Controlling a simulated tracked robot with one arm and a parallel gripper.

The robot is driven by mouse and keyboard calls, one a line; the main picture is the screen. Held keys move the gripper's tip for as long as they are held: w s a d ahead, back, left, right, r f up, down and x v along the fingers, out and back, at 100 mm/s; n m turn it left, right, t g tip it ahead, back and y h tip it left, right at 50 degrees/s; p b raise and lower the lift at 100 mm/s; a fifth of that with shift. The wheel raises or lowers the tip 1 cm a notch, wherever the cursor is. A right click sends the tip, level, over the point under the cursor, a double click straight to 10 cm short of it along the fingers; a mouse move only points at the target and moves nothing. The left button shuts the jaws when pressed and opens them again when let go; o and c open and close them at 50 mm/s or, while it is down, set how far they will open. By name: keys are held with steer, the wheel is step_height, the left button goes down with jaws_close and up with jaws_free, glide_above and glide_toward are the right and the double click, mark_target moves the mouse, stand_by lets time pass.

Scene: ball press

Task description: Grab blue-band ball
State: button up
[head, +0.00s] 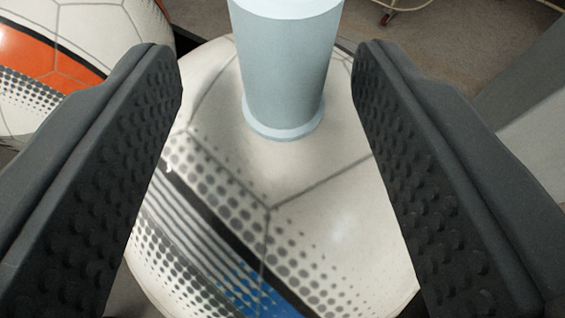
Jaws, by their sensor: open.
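The blue-band ball (335,185) fills the lower middle of the head view. It is white with grey dots, dark stripes and a blue patch near the bottom edge. My gripper (268,55) is open, with one dark, studded finger on each side of the ball. The fingers overlap the ball's left and right edges in the picture; I cannot tell whether they touch it. A pale blue-grey cylinder (285,75) comes down from the top between the fingers, and its lower rim meets the ball's top. The ball's underside is out of view.
A second ball (85,35), white with an orange band, is at the upper left, close behind the left finger. Brown-grey floor (440,50) shows at the upper right, with a small red and dark object and a cable. A grey slanted surface (525,75) stands at the right edge.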

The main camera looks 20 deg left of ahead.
steer(key=shift+d+p+x, duration=0.15)
steer(key=shift+p+x, duration=0.05)
steer(key=shift+x, duration=0.85)
steer(key=shift+d+p+x, duration=0.15)
steer(key=shift+x, duration=0.95)
steer(key=shift+w, duration=0.1)
jaws_close()
